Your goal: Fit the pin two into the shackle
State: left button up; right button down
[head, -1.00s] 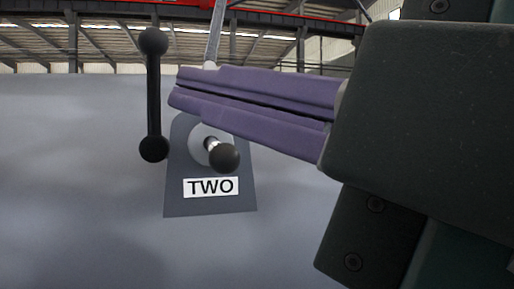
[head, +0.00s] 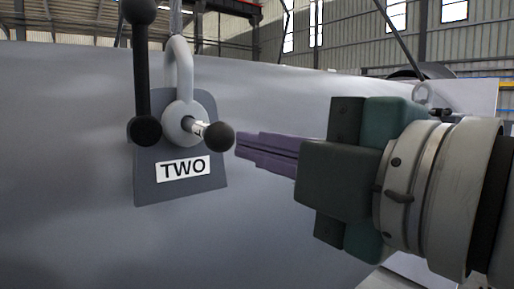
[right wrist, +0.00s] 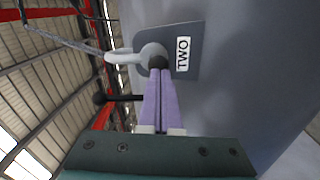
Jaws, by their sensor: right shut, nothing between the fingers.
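The pin (head: 219,136), a silver shaft with a black ball end, sits in the round eye of the grey shackle (head: 181,75), with part of its shaft showing. The shackle hangs against a grey plate (head: 157,192) labelled TWO. My right gripper (head: 238,145) has purple fingers shut together, empty, their tips just right of the ball in the head view. In the right wrist view the fingertips (right wrist: 159,72) point at the black ball (right wrist: 158,62), and the shackle (right wrist: 120,57) shows beside it. Whether the tips touch the ball cannot be told. My left gripper is not in view.
A black bar (head: 142,70) with a ball at each end stands upright just left of the shackle. The large grey curved shell (head: 70,150) fills the background. Another shackle (head: 422,93) shows at the far right, behind my right arm.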

jog(key=shift+x, duration=0.8)
jog(key=shift+w+a, duration=0.2)
jog(key=shift+w, duration=0.05)
jog(key=shift+s, duration=0.1)
jog(key=shift+v, duration=1.35)
jog(key=p+v, duration=0.3)
jog(key=v, duration=0.7)
jog(key=shift+a, duration=0.1)
